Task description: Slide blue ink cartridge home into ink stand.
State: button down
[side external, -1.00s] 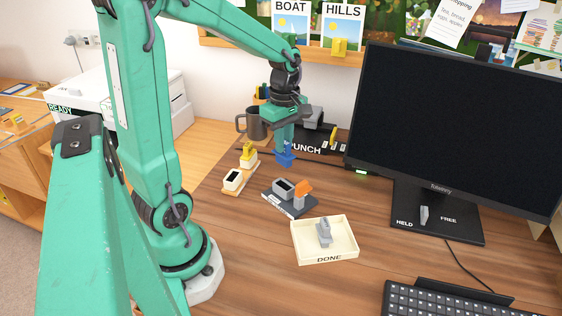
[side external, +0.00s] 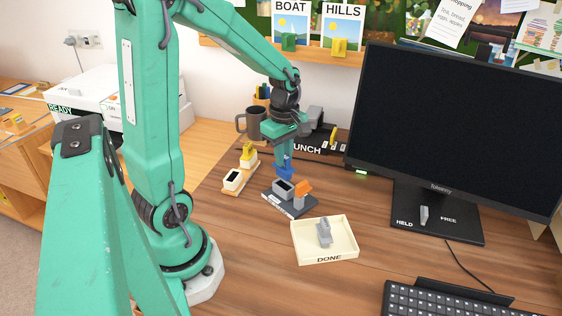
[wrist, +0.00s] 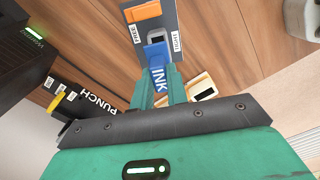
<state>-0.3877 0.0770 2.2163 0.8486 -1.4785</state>
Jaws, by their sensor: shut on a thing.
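The blue ink cartridge (side external: 283,170) is held upright between the fingers of my gripper (side external: 285,160), which is shut on it. It also shows in the wrist view (wrist: 155,54), with my gripper (wrist: 158,84) around its near end. The dark grey ink stand (side external: 287,205) lies on the desk directly below. In the wrist view the stand (wrist: 163,14) is partly hidden by the blue cartridge. The cartridge's lower end is close above the slot; I cannot tell whether it has entered.
A wooden holder (side external: 231,191) with a yellow and a white piece stands left of the stand. A cream DONE tray (side external: 345,255) with a grey piece is in front. A mug (side external: 253,124) and a punch stand behind; the monitor (side external: 455,130) is right.

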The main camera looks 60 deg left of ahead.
aim_at(284, 171)
jog(key=shift+f, duration=0.75)
jog(key=shift+f, duration=1.95)
dwell(1.5)
jog(key=c, duration=1.3)
grip_release()
jog(key=shift+r, duration=3.9)
